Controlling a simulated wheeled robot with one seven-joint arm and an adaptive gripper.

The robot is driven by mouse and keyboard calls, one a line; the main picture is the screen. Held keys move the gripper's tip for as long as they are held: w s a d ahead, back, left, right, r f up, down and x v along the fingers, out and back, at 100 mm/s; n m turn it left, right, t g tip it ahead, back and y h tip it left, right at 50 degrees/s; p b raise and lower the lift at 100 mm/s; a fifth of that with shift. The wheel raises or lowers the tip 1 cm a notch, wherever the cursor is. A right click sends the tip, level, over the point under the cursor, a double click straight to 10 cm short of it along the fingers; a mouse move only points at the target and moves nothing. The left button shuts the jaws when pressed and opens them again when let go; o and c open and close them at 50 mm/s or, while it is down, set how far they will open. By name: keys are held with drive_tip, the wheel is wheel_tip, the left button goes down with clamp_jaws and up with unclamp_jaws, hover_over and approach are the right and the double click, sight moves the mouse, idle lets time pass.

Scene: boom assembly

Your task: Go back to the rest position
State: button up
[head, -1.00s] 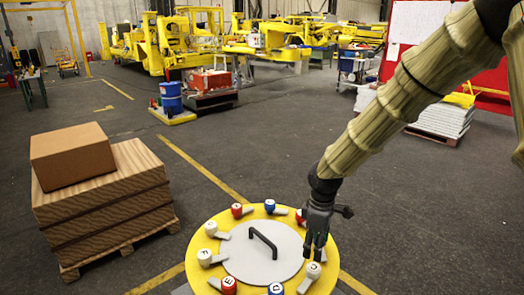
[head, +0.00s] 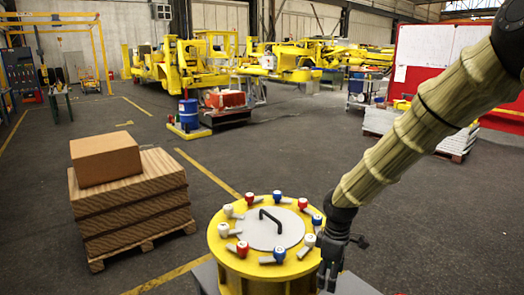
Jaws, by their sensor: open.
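My gripper (head: 332,272) is at the lower right of the head view, pointing down beside the right rim of a round yellow stand (head: 228,262). It is open and I see nothing between its dark fingers. The stand has a grey round plate (head: 255,232) with a black bar handle (head: 270,215) on top. Several small levers with red, white and blue knobs ring the plate, among them a white one (head: 310,240) close to the gripper and a blue one (head: 317,219) behind it. My arm partly hides the area to the right of the stand.
A cardboard box (head: 106,160) sits on a stack of wooden crates (head: 135,212) at the left. A blue barrel (head: 189,114) and yellow machines (head: 180,62) stand farther back. A pallet of white sacks (head: 458,141) is at the right. The grey floor between is clear.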

drive_tip(key=s+a+f+m+y+b, duration=0.1)
drive_tip(key=s+f+m+b, duration=0.1)
drive_tip(key=s+f, duration=0.65)
drive_tip(key=s+a+f+m+b, duration=0.1)
drive_tip(key=s+f+m, duration=0.3)
drive_tip(key=f, duration=0.7)
drive_tip(key=s+f+m+y+b, duration=0.1)
drive_tip(key=s+f+b, duration=0.1)
drive_tip(key=s+f, duration=0.6)
drive_tip(key=s+d+f+m+h+b, duration=0.1)
drive_tip(key=s+d+f+m, duration=0.1)
drive_tip(key=s+f, duration=0.4)
drive_tip(key=s+d+f+m+h+b, duration=0.1)
drive_tip(key=s+d+f+m+b, duration=0.1)
drive_tip(key=s+f, duration=0.5)
drive_tip(key=s+d+m, duration=0.1)
drive_tip(key=s, duration=0.4)
drive_tip(key=shift+s+d+f+m, duration=0.15)
drive_tip(key=shift+d+f+m, duration=0.15)
drive_tip(key=shift+m, duration=0.1)
